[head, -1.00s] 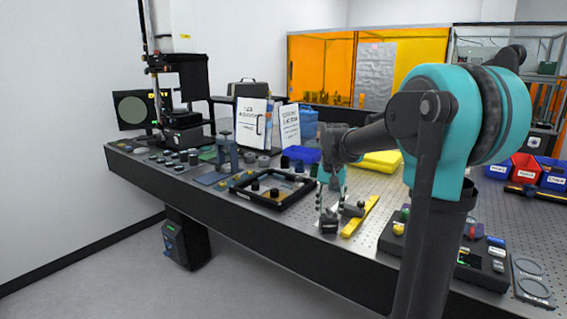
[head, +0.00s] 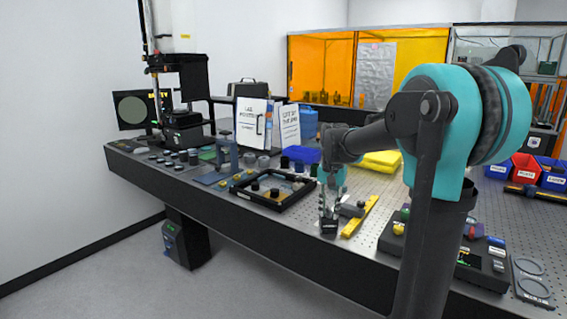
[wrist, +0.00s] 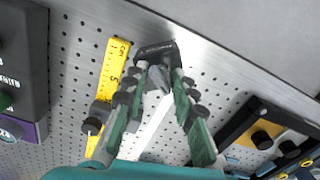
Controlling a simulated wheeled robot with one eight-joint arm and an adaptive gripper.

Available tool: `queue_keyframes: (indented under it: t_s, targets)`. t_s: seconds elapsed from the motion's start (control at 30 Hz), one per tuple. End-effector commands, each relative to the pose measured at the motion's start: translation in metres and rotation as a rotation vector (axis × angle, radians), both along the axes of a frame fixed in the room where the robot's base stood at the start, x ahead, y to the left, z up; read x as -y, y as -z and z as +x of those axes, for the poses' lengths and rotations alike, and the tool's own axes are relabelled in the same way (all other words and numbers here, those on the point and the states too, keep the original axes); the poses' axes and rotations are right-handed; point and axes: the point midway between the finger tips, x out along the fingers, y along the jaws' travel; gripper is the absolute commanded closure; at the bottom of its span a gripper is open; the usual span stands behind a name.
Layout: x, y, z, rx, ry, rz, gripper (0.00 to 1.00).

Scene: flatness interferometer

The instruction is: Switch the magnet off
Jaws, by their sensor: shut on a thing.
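My gripper (head: 329,212) points down at the front edge of the perforated table. Its fingers (wrist: 160,72) are closed in around a small dark block (wrist: 157,50), which also shows below the fingertips in the head view (head: 329,227). A grey part shows between the fingers in the wrist view, partly hidden by them. A grey block with a dark knob (wrist: 101,113) sits beside the fingers; it also shows in the head view (head: 350,210). I cannot tell which of these is the magnet's switch, or its setting.
A yellow ruler (head: 361,216) lies close to the gripper. A black-framed tray (head: 262,203) with knobs is to the left. A dark control box (head: 392,238) is to the right. Open table surface lies behind the ruler.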

Motion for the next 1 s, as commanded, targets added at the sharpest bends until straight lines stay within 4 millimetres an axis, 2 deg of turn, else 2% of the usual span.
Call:
queue_keyframes:
  t_s: [0.7, 0.83, 1.0]
  targets:
    - [0.0000, 0.0000, -0.0001, 0.000, -0.859, 0.000, 1.00]
    - [0.0000, 0.0000, -0.0001, 0.000, -0.964, 0.000, 1.00]
    - [0.0001, 0.0000, -0.0002, 0.000, -0.994, 0.000, 1.00]
